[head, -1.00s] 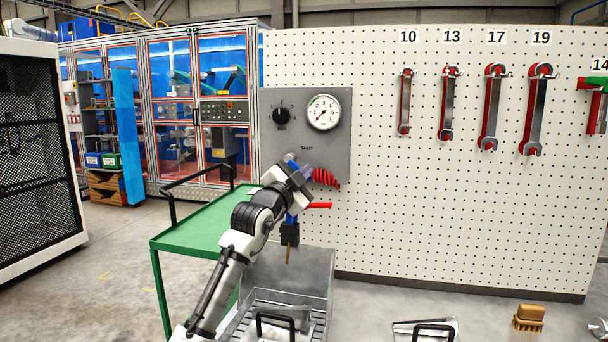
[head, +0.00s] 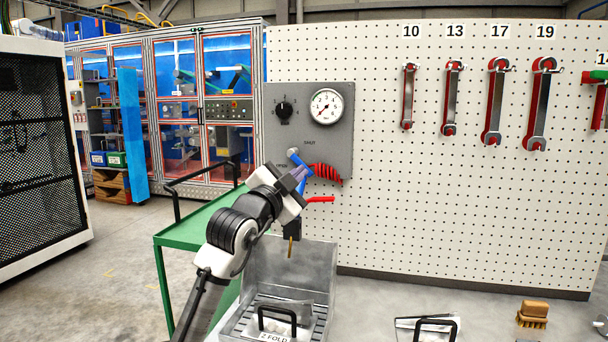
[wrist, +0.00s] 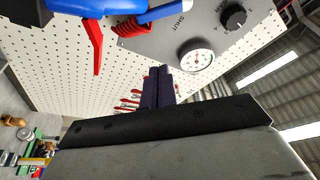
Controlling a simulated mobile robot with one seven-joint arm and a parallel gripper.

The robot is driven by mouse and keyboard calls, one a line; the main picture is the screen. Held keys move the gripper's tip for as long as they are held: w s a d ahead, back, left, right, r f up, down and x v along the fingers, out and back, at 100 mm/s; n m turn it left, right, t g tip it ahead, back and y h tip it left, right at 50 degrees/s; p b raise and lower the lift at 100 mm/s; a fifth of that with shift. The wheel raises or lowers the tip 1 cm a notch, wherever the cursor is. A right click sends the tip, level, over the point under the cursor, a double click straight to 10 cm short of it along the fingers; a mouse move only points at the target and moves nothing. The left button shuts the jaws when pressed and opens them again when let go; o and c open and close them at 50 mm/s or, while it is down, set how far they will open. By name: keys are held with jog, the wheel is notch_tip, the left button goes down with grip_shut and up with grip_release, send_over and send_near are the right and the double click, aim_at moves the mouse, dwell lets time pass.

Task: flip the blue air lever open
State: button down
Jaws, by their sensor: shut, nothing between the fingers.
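The blue air lever (head: 301,161) is on the grey panel (head: 345,150), slanting down and right from its round pivot, between the SHUT and OPEN labels. In the wrist view a blue bar (wrist: 168,10), apparently the lever, crosses the top edge by the SHUT label. My gripper (head: 300,174) is just below the lever's lower end in the head view; I cannot tell whether they touch. Its dark fingers (wrist: 159,86) are together and empty in the wrist view.
A red coiled hose (head: 327,173) hangs right of the lever. A blue tool with a red trigger (head: 320,199) hangs below, close to my gripper. A gauge (head: 326,106) and black knob (head: 284,109) sit above. A green cart (head: 195,232) and metal bin (head: 318,270) are below.

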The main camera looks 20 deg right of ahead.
aim_at(301, 162)
dwell(0.3)
jog(key=shift+s+a+r+n+p, duration=0.2)
jog(key=shift+n+p, duration=0.1)
jog(key=shift+p, duration=0.45)
jog(key=shift+w+d, duration=0.1)
jog(key=r+p+x, duration=0.1)
jog(key=p+x, duration=0.3)
jog(key=x, duration=0.6)
jog(key=f, duration=0.1)
jog(key=w+a+f, duration=0.1)
jog(key=a+f, duration=0.1)
jog(key=shift+w+a+f+p, duration=0.2)
jog(key=shift+w+f+p, duration=0.05)
jog(key=shift+f+p, duration=0.15)
